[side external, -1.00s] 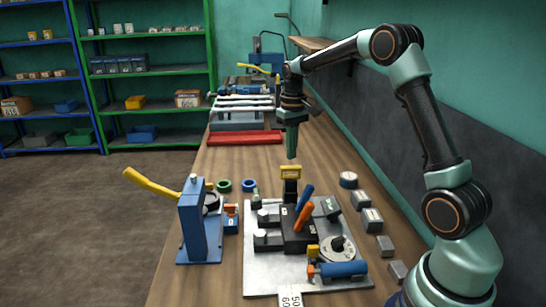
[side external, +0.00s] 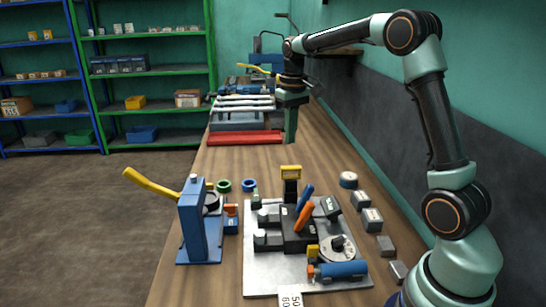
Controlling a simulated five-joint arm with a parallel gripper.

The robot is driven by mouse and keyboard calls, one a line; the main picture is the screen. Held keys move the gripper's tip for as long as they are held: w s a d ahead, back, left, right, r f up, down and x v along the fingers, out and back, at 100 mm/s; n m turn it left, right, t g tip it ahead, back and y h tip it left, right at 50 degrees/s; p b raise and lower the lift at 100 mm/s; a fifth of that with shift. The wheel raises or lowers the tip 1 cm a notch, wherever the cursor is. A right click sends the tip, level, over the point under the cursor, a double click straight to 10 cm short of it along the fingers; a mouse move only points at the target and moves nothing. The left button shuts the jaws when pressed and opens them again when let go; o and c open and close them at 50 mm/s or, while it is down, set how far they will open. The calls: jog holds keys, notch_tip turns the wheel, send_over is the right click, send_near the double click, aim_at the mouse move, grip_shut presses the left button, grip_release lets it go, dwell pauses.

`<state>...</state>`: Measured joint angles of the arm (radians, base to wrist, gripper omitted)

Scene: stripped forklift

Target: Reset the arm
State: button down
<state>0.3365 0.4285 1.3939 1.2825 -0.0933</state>
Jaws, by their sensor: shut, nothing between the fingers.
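My gripper (side external: 291,138) points down in the air above the wooden bench, at the top of the fixture area. Its fingers are shut and empty, and it touches nothing that I can see. Below it in the picture is a metal plate (side external: 262,281) with dark blocks, an orange handle (side external: 304,216), a blue handle (side external: 305,194), a yellow-topped post (side external: 291,172), a round dial (side external: 337,250) and a blue cylinder (side external: 343,269).
A blue press (side external: 200,225) with a yellow lever (side external: 150,186) stands left of the plate. Small grey blocks (side external: 372,220) lie to its right. A red bar (side external: 246,137) and a rack of silver tools (side external: 243,101) lie farther back. Bare bench lies between.

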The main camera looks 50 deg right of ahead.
jog(key=s+a+r+n+t, duration=0.1)
jog(key=s+a+r+t, duration=0.2)
jog(key=s+a+r, duration=0.35)
jog(key=s+a+f+n+t, duration=0.1)
jog(key=s+a+f+t, duration=0.1)
jog(key=s+a, duration=0.7)
jog(key=shift+s+f+n, duration=0.4)
jog(key=shift+s+f, duration=0.05)
jog(key=shift+f, duration=0.45)
jog(key=shift+a, duration=0.1)
dwell(3.0)
